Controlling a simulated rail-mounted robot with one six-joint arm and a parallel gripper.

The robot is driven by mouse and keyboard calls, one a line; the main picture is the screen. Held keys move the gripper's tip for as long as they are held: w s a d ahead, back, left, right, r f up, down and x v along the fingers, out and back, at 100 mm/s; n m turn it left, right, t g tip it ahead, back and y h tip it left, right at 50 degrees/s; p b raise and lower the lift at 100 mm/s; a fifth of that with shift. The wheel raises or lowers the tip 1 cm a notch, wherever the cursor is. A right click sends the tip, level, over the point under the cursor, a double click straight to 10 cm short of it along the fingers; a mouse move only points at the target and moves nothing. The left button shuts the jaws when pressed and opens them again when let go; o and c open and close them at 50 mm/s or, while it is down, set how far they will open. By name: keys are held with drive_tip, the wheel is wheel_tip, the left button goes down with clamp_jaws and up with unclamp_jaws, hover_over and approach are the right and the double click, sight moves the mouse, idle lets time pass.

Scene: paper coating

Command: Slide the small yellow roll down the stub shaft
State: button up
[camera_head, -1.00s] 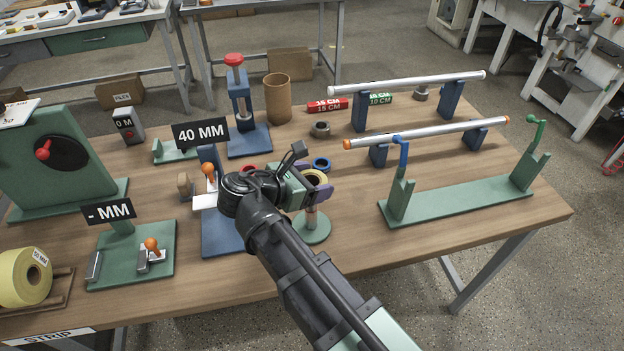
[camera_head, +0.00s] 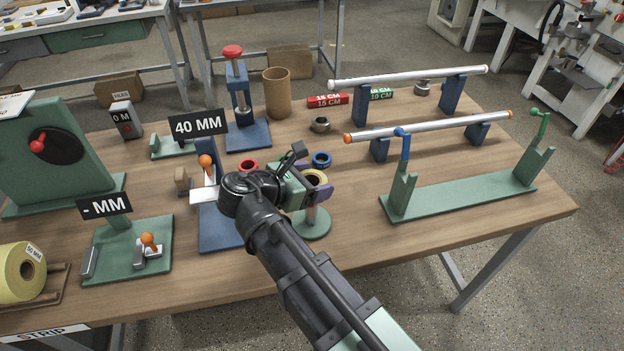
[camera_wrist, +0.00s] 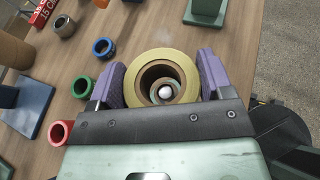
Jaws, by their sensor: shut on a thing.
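The small yellow roll (camera_wrist: 162,57) is held between the two purple fingers of my gripper (camera_wrist: 162,85) in the wrist view. Its brown core (camera_wrist: 148,78) is open toward the camera, and the pale tip of the stub shaft (camera_wrist: 166,91) shows inside the bore. In the head view the roll (camera_head: 316,177) sits at the top of the stub shaft (camera_head: 312,216), around or just over its tip. The lower shaft and its round green base (camera_head: 316,231) show bare below. My gripper (camera_head: 305,184) partly hides the roll.
A blue ring (camera_head: 321,159) and a red ring (camera_head: 249,166) lie behind my gripper. A blue stand with the 40 MM sign (camera_head: 198,128) is at the left. A green cradle (camera_head: 460,195) stands to the right. The table between is clear.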

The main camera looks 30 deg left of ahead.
sight(306, 212)
drive_tip(key=shift+f+b, duration=5)
drive_tip(key=shift+f, duration=0.1)
drive_tip(key=o, duration=1)
drive_tip(key=shift+c, duration=0.2)
drive_tip(key=p+v, duration=0.4)
drive_tip(key=v, duration=0.6)
drive_tip(key=shift+s+a+r, duration=0.1)
drive_tip(key=shift+r, duration=0.1)
drive_tip(key=shift+s, duration=0.25)
